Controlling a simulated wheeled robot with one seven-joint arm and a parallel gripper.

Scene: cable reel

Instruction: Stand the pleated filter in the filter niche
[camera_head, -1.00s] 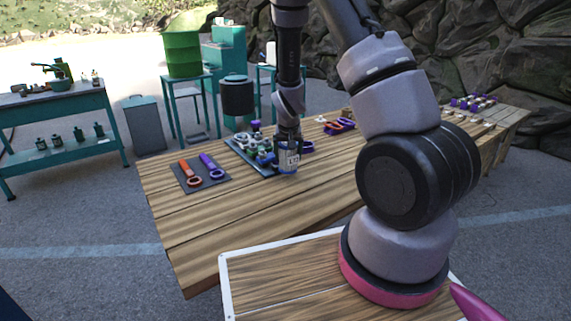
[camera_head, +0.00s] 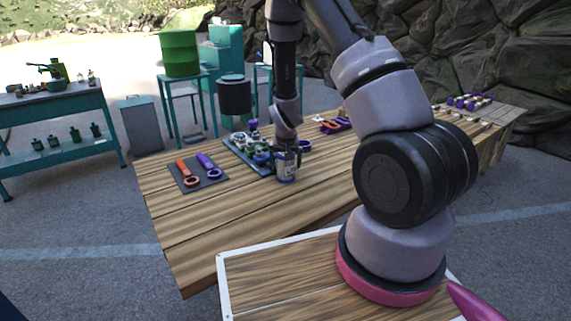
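My gripper (camera_head: 286,150) points down over the near right edge of a dark tray on the wooden table. It appears shut on a small grey-and-blue cylinder (camera_head: 286,171) with a pale label, which hangs roughly upright below it. The cylinder may be the pleated filter, but no pleats can be made out. My fingers are small and partly hidden. Whether the cylinder touches the table is unclear. I cannot pick out the filter niche.
The dark tray (camera_head: 239,150) holds several small parts. An orange wrench (camera_head: 187,173) and a purple wrench (camera_head: 208,165) lie on a dark mat to the left. Orange-and-purple tools (camera_head: 334,125) lie behind. The table's front boards (camera_head: 225,215) are clear.

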